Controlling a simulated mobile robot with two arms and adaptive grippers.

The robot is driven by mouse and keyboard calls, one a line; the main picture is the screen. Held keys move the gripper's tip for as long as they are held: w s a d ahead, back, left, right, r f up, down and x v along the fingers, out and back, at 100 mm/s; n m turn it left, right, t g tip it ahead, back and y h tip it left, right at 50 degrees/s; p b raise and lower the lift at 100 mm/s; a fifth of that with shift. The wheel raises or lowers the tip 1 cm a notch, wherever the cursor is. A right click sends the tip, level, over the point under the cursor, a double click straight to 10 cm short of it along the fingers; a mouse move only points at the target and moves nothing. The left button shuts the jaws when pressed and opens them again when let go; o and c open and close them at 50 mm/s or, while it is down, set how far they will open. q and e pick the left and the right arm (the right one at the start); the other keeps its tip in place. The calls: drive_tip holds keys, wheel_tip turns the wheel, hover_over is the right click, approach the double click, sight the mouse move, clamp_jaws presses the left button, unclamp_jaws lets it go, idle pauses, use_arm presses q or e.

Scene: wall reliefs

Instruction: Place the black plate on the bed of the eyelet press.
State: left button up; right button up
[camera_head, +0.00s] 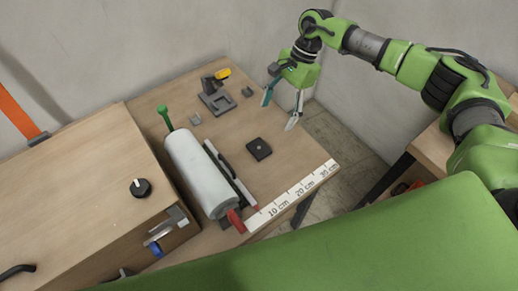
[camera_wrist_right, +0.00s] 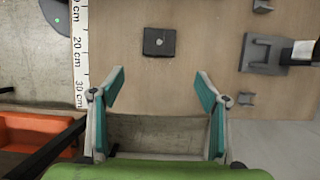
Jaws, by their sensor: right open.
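The black plate (camera_head: 259,149) is a small dark square with a light dot in its middle, lying flat on the wooden table. It also shows in the right wrist view (camera_wrist_right: 159,42), ahead of the fingertips. The eyelet press (camera_head: 216,102) is a grey device with a yellow handle at the back of the table; its grey base shows at the right of the wrist view (camera_wrist_right: 262,67). I see nothing lying on its bed. My right gripper (camera_head: 280,112) is open and empty, above the table's right edge, apart from the plate. My left gripper is not in view.
A white roll (camera_head: 202,172) with a green handle lies left of the plate. Small grey blocks (camera_head: 195,119) (camera_head: 247,92) stand near the press. A white ruler strip (camera_head: 290,196) runs along the front edge. A wooden box (camera_head: 85,190) stands at left. The table around the plate is mostly clear.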

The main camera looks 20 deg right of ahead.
drive_tip(key=b, duration=0.2)
approach(263, 145)
drive_tip(key=x, duration=0.2)
drive_tip(key=shift+a+f, duration=0.15)
drive_tip(key=shift+f, duration=0.15)
drive_tip(key=shift+x, duration=2.75)
drive_tip(key=shift+s, duration=0.1)
drive_tip(key=c, duration=1.3)
drive_tip(key=shift+r, duration=0.1)
